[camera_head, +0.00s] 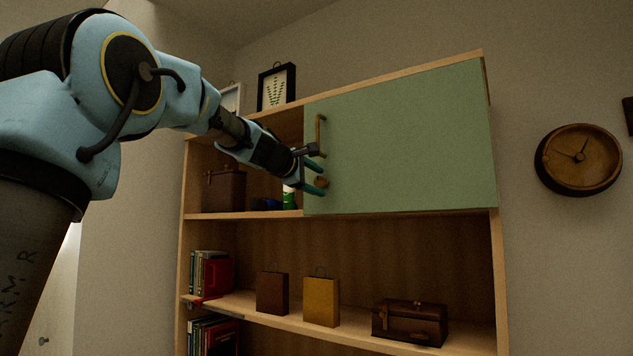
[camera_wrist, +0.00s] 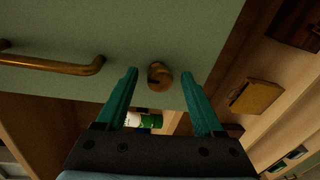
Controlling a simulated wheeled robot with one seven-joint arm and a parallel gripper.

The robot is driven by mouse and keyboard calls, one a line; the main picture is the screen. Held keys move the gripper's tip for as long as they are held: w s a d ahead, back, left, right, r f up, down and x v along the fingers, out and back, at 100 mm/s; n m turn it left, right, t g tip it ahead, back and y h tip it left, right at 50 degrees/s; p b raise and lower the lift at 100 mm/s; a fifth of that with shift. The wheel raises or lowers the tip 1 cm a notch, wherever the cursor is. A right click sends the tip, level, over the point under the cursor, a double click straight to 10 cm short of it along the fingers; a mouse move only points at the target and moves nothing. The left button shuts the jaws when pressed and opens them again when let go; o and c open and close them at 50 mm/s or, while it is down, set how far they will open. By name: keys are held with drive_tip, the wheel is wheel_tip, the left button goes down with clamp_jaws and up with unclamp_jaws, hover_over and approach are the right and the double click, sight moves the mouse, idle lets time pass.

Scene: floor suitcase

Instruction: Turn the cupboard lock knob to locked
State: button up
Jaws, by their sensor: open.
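The cupboard has a pale green door (camera_head: 405,140), which looks shut over the right part of the upper shelf. A round brass lock knob (camera_wrist: 160,75) sits on the door near its lower left corner; it also shows in the head view (camera_head: 321,182). A dark slot shows on the knob; I cannot tell whether it stands at locked. My gripper (camera_wrist: 160,78) is open and empty, its teal fingers on either side of the knob in the wrist view. In the head view my gripper (camera_head: 318,180) is close to the door; I cannot tell whether it touches the knob.
A brass bar handle (camera_head: 318,134) is on the door just above the knob. A brown case (camera_head: 223,190) and a green item (camera_head: 289,199) stand on the open shelf at left. Bags (camera_head: 321,302) and a small chest (camera_head: 410,322) stand on the shelf below.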

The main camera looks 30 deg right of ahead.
drive_tip(key=b+v, duration=0.4)
drive_tip(key=v, duration=0.7)
drive_tip(key=shift+f, duration=0.1)
drive_tip(key=w+a+f+m+g+y, duration=0.1)
drive_tip(key=a+f+y, duration=0.2)
drive_tip(key=a+f, duration=0.55)
drive_tip(key=w+a+f+m+y, duration=0.1)
drive_tip(key=a+f+y, duration=0.2)
drive_tip(key=f, duration=1.1)
drive_tip(key=w+a+f+m+g+y, duration=0.1)
drive_tip(key=a+f+y, duration=0.35)
drive_tip(key=f, duration=0.75)
drive_tip(key=s+a+f+m+g+y, duration=0.3)
drive_tip(key=s+a+f+m, duration=0.3)
drive_tip(key=s+a+f, duration=1.1)
wheel_tip(320, 180, down, 4)
drive_tip(key=shift+a+f+g, duration=0.15)
drive_tip(key=shift+a+g, duration=0.45)
drive_tip(key=shift+a, duration=0.55)
drive_tip(key=shift+y, duration=0.25)
